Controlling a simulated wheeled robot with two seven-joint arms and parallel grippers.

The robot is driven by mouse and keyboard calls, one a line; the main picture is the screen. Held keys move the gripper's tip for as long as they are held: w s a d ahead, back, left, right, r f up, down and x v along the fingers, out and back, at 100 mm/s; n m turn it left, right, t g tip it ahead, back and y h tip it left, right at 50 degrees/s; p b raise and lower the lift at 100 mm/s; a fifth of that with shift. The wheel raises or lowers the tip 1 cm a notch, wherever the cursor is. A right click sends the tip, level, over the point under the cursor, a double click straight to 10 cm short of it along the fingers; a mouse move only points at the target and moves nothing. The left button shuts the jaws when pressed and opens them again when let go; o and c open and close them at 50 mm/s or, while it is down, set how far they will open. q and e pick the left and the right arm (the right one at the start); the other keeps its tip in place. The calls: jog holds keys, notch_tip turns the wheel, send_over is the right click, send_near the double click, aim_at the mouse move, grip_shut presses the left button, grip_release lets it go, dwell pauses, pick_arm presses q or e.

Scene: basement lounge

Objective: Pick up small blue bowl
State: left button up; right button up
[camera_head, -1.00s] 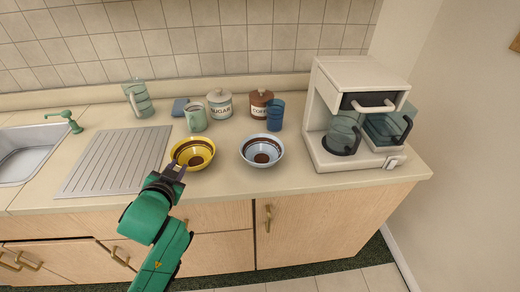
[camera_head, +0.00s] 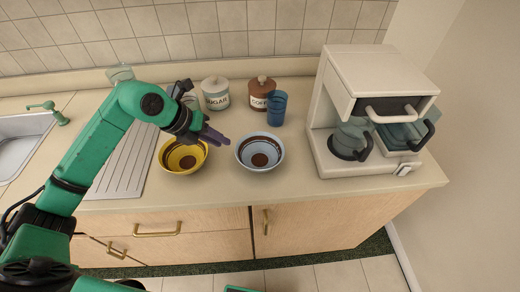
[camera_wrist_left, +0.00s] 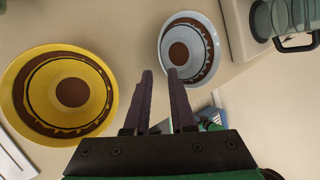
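The small blue bowl (camera_head: 260,151) is pale blue with a brown band and a brown centre. It stands upright and empty on the counter. In the left wrist view the blue bowl (camera_wrist_left: 189,50) is at upper centre-right, beyond the fingertips. My left gripper (camera_head: 222,141) is between the yellow bowl and the blue bowl, just left of the blue bowl's rim, above the counter. In the left wrist view the left gripper (camera_wrist_left: 160,72) shows its two dark fingers apart with nothing between them. My right gripper is not in view.
A yellow bowl (camera_head: 182,157) stands left of the blue bowl. Behind are a sugar jar (camera_head: 215,93), a coffee jar (camera_head: 260,92) and a blue cup (camera_head: 277,108). A white coffee maker (camera_head: 365,110) stands right. The counter in front of the blue bowl is clear.

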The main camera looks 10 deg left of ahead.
aim_at(241, 150)
pick_arm(q)
jog(key=p+x, duration=0.1)
jog(key=x, duration=0.2)
jog(key=p+x, duration=0.1)
jog(key=x, duration=0.2)
jog(key=p+x, duration=0.1)
jog(key=x, duration=0.2)
jog(key=shift+w+d+p, duration=0.1)
jog(key=shift+d+p, duration=0.25)
jog(key=shift+w+d+f, duration=0.15)
jog(key=shift+d+f, duration=0.05)
jog(key=shift+f, duration=0.3)
grip_shut()
jog(key=shift+a, duration=0.1)
jog(key=shift+r, duration=0.1)
